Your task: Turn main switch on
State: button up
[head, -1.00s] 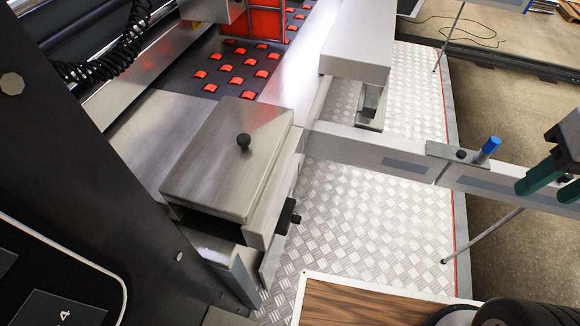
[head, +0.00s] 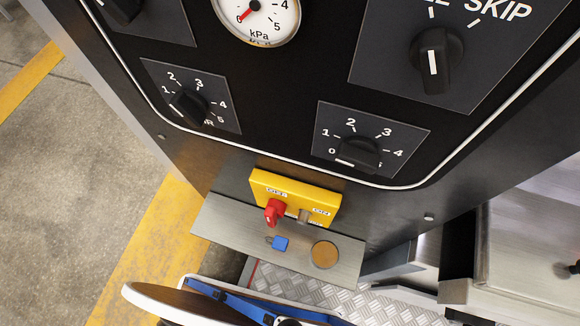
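A small yellow switch box (head: 290,188) is mounted low on the black control panel, just left of the middle in the head view. A red turn handle (head: 273,211) sticks out from its left half. A small grey-brown knob (head: 304,215) sits on its right half. The little white labels by both are too small to read surely, so I cannot tell which one is named the main switch or how it is set. My gripper is not in view.
A metal ledge below the box carries a blue piece (head: 280,243) and a round brown disc (head: 325,254). Dark dial knobs (head: 357,151) and a kPa gauge (head: 257,18) are above. Metal housing (head: 530,235) stands at right. Open floor (head: 60,170) is at left.

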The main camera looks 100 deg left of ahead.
aim_at(274, 209)
jog(key=k, duration=0.95)
jog(key=z, duration=0.6)
jog(key=i, duration=0.55)
jog(key=u, duration=2.6)
jog(key=k, duration=1)
jog(key=z, duration=0.3)
